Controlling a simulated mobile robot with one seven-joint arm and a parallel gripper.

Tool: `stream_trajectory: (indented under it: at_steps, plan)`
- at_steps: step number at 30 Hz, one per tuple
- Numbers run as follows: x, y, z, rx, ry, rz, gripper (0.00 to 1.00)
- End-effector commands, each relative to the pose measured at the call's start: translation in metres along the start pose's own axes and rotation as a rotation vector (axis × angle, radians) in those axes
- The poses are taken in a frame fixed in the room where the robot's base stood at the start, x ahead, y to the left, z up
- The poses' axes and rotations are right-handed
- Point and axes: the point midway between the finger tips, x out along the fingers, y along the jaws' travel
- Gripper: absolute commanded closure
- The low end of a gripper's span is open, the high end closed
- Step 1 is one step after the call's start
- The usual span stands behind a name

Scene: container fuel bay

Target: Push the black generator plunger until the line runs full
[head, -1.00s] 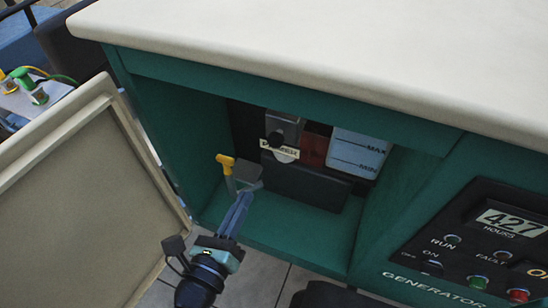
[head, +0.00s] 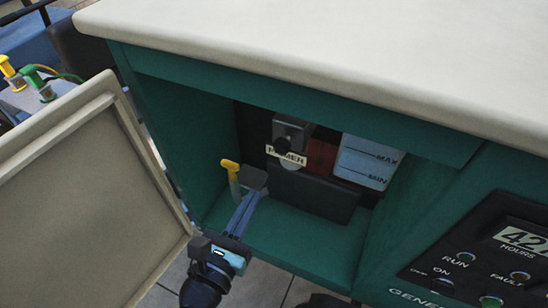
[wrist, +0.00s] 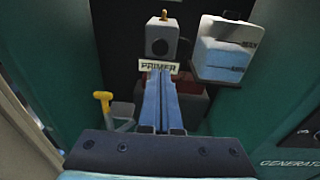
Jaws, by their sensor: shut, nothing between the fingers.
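The black round plunger (head: 283,145) sits on the front of a grey block (head: 294,128), above a PRIMER label, inside the green cabinet. It also shows in the wrist view (wrist: 159,47). My gripper (head: 253,195) is shut and empty, reaching into the cabinet bay from the front. In the wrist view its blue fingers (wrist: 160,75) point at the PRIMER label, just below the plunger, and cover some of what lies behind. In the head view the fingertips show lower and left of the plunger. I see no contact with it.
A translucent tank (head: 368,160) marked MAX and MIN is right of the plunger. A yellow-handled lever (head: 230,165) stands close left of my fingers. The open door (head: 80,190) bounds the left; the countertop (head: 340,50) overhangs above. A control panel (head: 480,255) is at right.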

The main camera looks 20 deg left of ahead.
Motion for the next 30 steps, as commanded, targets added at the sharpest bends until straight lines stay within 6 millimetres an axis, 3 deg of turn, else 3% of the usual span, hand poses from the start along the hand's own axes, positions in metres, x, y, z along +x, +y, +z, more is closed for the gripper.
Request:
stream_trajectory:
  at_steps: [9,15,21,30]
  plan:
    - [0.068,0.000,0.002,-0.001,-0.002,-0.001,1.00]
    - [0.099,0.000,0.001,0.000,-0.001,-0.001,1.00]
    - [0.114,0.000,0.000,0.000,0.000,-0.001,1.00]
    - [0.115,0.000,0.000,0.000,0.000,-0.001,1.00]
